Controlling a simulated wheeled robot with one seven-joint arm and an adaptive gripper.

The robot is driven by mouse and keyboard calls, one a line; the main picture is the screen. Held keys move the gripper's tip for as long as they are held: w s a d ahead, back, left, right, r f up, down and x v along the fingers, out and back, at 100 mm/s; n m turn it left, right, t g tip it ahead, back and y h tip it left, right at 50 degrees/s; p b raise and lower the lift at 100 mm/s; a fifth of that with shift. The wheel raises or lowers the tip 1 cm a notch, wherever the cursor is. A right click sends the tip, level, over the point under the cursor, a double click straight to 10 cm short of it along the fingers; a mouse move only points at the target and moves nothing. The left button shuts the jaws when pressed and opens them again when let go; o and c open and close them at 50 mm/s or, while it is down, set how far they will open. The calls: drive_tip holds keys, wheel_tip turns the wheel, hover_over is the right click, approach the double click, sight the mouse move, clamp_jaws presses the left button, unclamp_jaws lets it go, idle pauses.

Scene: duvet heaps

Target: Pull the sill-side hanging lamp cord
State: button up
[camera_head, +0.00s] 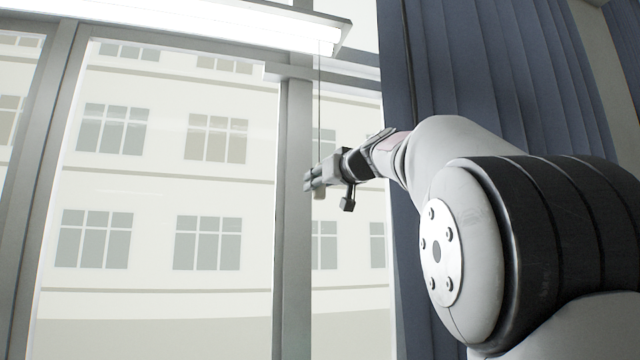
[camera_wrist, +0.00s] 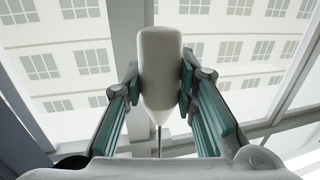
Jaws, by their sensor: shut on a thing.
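The hanging lamp (camera_head: 230,22) is a long lit white fixture at the top of the head view. A thin cord (camera_head: 319,110) drops straight from near its right end to my gripper (camera_head: 312,182). In the wrist view a pale, rounded cord pull (camera_wrist: 161,60) sits between the two fingers of my gripper (camera_wrist: 160,88). My gripper is shut on this pull, with a finger against each side. A short piece of the cord (camera_wrist: 159,140) shows at the pull's narrow end. In the head view the pull's lower tip (camera_head: 319,194) shows just below the fingers.
A tall window with grey frames (camera_head: 292,230) stands behind my gripper, with a pale building outside. A dark blue curtain (camera_head: 490,70) hangs to the right, behind my arm. The space left of my gripper is clear in front of the glass.

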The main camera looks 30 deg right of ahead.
drive_tip(key=o, duration=1.2)
drive_tip(key=s+b, duration=0.3)
drive_tip(key=s, duration=0.5)
drive_tip(key=shift+a, duration=0.3)
drive_tip(key=shift+f, duration=0.1)
